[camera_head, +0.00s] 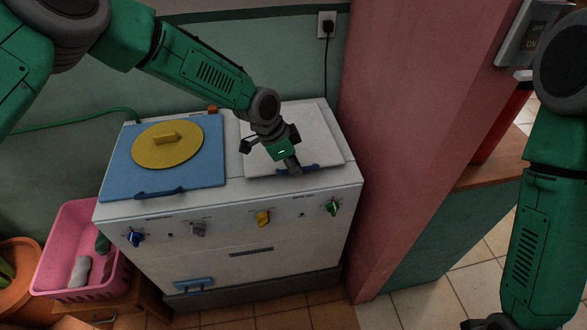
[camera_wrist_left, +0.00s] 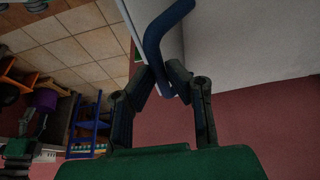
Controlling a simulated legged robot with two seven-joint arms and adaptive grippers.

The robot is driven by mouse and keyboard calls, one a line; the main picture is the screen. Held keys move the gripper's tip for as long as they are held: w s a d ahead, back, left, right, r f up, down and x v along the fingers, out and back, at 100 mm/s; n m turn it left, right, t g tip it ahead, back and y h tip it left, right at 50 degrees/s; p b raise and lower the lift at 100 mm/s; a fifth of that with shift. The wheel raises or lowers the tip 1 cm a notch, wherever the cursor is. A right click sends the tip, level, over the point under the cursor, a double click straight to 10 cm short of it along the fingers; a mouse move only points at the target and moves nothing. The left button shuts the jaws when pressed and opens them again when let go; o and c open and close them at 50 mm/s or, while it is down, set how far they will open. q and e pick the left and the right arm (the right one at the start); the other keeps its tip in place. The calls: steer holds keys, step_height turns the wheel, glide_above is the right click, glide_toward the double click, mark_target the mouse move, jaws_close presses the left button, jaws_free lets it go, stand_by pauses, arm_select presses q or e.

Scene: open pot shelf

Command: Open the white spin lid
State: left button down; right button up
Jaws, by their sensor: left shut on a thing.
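The white spin lid (camera_head: 262,158) lies flat on the right half of the white machine's top. Its blue handle (camera_head: 313,168) is at the front edge and also shows large in the left wrist view (camera_wrist_left: 154,45). My left gripper (camera_head: 294,168) is over the front of the lid, shut on the blue handle; its fingers (camera_wrist_left: 176,84) close around the handle's end in the left wrist view. My right gripper (camera_head: 486,323) is only partly in view at the bottom right, away from the lid; its jaws are cut off.
A blue lid (camera_head: 200,168) with a yellow disc (camera_head: 160,148) covers the machine's left half. Several knobs line its front (camera_head: 285,245). A pink basket (camera_head: 62,238) stands at the left. A pink pillar (camera_head: 400,130) rises close on the right.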

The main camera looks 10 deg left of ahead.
arm_select(q)
steer(key=w+a+r+p, duration=0.1)
steer(key=w+r, duration=0.3)
steer(key=r, duration=0.5)
steer(key=w+a+r+p, duration=0.1)
steer(key=w+r+p, duration=0.2)
steer(key=r, duration=0.6)
steer(key=shift+w+a, duration=0.3)
steer(key=shift+w, duration=0.4)
steer(key=c, duration=1.6)
jaws_free()
steer(key=v, duration=1.1)
steer(key=shift+w+r, duration=0.15)
steer(key=shift+w, duration=0.05)
